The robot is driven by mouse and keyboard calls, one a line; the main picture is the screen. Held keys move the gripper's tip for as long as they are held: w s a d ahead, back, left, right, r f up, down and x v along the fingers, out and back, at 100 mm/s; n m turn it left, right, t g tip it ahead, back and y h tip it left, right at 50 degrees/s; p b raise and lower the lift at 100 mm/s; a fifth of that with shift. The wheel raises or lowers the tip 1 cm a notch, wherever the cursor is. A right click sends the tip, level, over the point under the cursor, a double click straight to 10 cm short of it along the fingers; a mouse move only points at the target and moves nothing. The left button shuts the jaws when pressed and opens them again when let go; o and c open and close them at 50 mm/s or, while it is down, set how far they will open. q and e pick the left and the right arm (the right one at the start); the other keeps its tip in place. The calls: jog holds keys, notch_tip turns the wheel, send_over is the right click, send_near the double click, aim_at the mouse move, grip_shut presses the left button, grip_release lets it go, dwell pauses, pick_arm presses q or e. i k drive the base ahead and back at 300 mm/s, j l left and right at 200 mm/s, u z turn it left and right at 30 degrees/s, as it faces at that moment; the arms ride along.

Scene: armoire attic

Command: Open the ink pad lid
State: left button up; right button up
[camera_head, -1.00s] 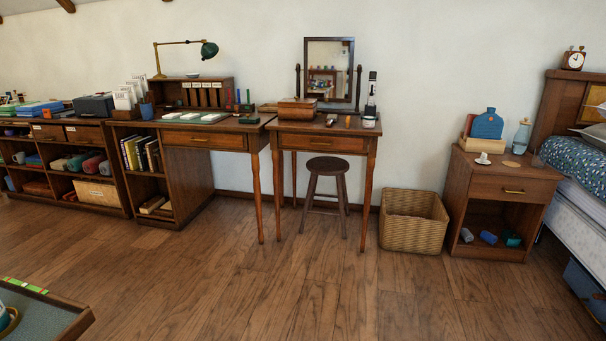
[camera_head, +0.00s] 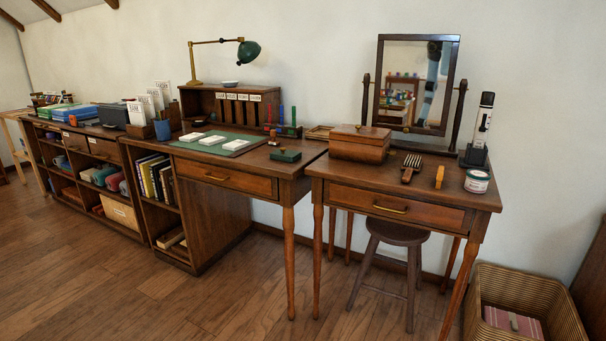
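A small dark green box (camera_head: 285,155), which looks like the ink pad, lies at the right front of the writing desk (camera_head: 225,183). Its lid looks shut, though it is small in the picture. A small stamp with a wooden handle (camera_head: 274,138) stands just behind it. Neither of my grippers shows in the head view.
The dressing table (camera_head: 478,200) to the right holds a wooden box (camera_head: 359,144), a brush (camera_head: 411,167), a tin (camera_head: 477,181) and a mirror (camera_head: 415,85). A stool (camera_head: 398,233) and wicker basket (camera_head: 480,305) stand below. Floor in front of the desk is clear.

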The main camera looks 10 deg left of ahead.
aim_at(282, 153)
jog(key=i+j+u, duration=0.15)
jog(key=i+u, duration=0.15)
jog(key=u, duration=0.15)
jog(key=i+u, duration=0.7)
jog(key=u, duration=0.2)
jog(key=i+l+u, duration=0.15)
jog(key=i+u, duration=0.25)
jog(key=i+j+u, duration=0.25)
jog(key=i+u, duration=0.25)
jog(key=i, duration=0.25)
jog(key=i+j+z, duration=0.1)
jog(key=z, duration=0.3)
jog(key=i+j+z, duration=0.1)
jog(key=z, duration=0.25)
jog(key=j+z, duration=0.2)
jog(key=z, duration=0.2)
jog(key=i+j, duration=0.05)
